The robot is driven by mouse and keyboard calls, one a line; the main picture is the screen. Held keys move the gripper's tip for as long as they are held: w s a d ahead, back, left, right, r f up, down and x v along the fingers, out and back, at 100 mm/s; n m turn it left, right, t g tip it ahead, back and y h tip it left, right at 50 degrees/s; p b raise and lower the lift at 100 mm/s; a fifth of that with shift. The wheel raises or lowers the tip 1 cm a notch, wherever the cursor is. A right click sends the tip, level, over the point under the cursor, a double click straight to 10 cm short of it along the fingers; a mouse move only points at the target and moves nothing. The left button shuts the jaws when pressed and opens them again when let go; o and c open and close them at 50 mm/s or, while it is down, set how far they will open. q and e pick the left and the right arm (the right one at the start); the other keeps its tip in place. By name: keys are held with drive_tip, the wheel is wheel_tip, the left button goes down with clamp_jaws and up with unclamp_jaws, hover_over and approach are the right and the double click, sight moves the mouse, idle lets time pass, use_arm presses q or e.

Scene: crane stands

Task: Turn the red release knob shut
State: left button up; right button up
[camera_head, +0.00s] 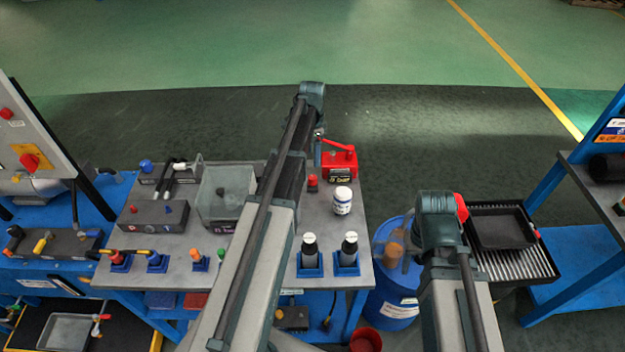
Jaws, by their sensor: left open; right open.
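A red box-shaped unit with a lever on top (339,167) stands at the far right of the grey bench top. A small red knob (312,183) stands at its front left; I take it for the release knob, but its turn position is too small to tell. My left gripper (318,155) hangs from the end of its arm just left of the red unit, above and behind the knob. It is open, and contact is not clear. My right gripper (407,262) is open beside the bench's right edge, over a blue drum (392,310), apart from the knob.
A white jar (342,201) and two dark bottles with white caps (309,244) (350,246) stand on the bench. A clear box (222,200) is left of my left arm. A black tray (502,228) sits on a ribbed stand at the right.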

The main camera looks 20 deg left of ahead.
sight(312, 177)
use_arm(q)
wheel_tip(312, 177, down, 11)
drive_tip(key=b, duration=1)
drive_tip(key=shift+r, duration=0.1)
clamp_jaws()
